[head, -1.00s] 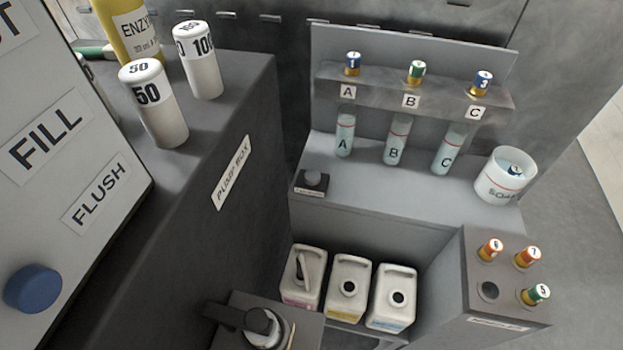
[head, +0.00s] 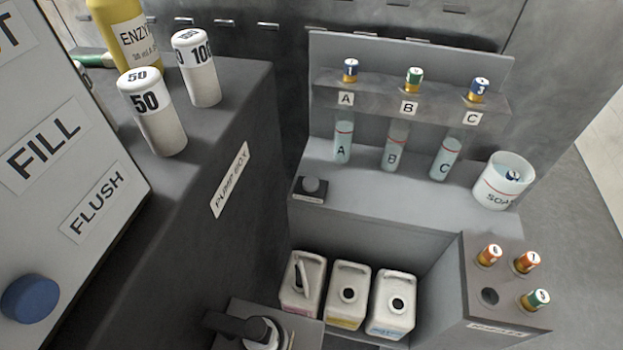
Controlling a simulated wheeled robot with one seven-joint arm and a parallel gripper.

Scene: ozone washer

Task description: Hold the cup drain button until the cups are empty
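Three clear cups stand below a rack shelf: cup A (head: 343,143) at left, cup B (head: 395,148) in the middle and cup C (head: 445,158) at right. Each has a red line. Pale blue-green liquid shows in A and C; the level in B is hard to tell. A small dark box with a round grey button (head: 311,185) sits at the ledge's front left corner, below cup A. The label on its front is too small to read. The button looks uncovered, with nothing touching it. My gripper is not in view.
Numbered plugs sit above the cups. A white soak tub (head: 503,181) stands at the right. Several jugs (head: 348,294) stand below the ledge. The pump box (head: 229,130) and a panel with FILL and FLUSH labels (head: 48,145) fill the left side.

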